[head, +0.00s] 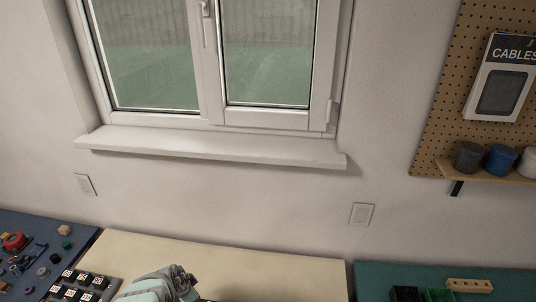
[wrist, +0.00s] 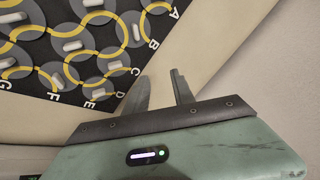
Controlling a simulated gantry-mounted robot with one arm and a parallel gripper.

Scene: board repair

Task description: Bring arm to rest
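My gripper (wrist: 160,92) shows in the wrist view, with its two fingers apart and nothing between them. It is over the pale table top, beside the edge of a dark board. In the head view only part of my arm shows at the bottom edge, and the fingers are out of sight. The dark board (wrist: 30,87) carries yellow rings, grey discs, several small pale pieces and white letters. It lies at the upper left of the wrist view.
The pale table (head: 270,272) is bare around my arm in the head view. A blue mat (head: 35,230) with small parts and black labelled blocks (head: 80,285) is at the left. A green mat (head: 400,272) with small bins (head: 440,295) is at the right. A window sill (head: 210,146) juts out behind.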

